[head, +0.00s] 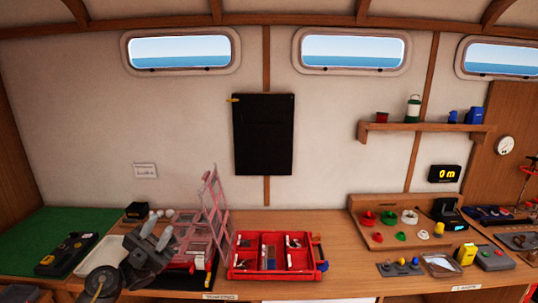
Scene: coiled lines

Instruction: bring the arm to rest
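My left arm comes in from the lower left, and its grey gripper (157,233) is in front of the bench, over the area between the white tray and the pink rack. Its two fingers point up and away from me with a gap between them. I see nothing held there. Whether it touches anything behind it I cannot tell. My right arm and gripper are not in the head view.
A white tray (88,262) and green mat (40,228) lie left. The bench front centre (375,288) is clear.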

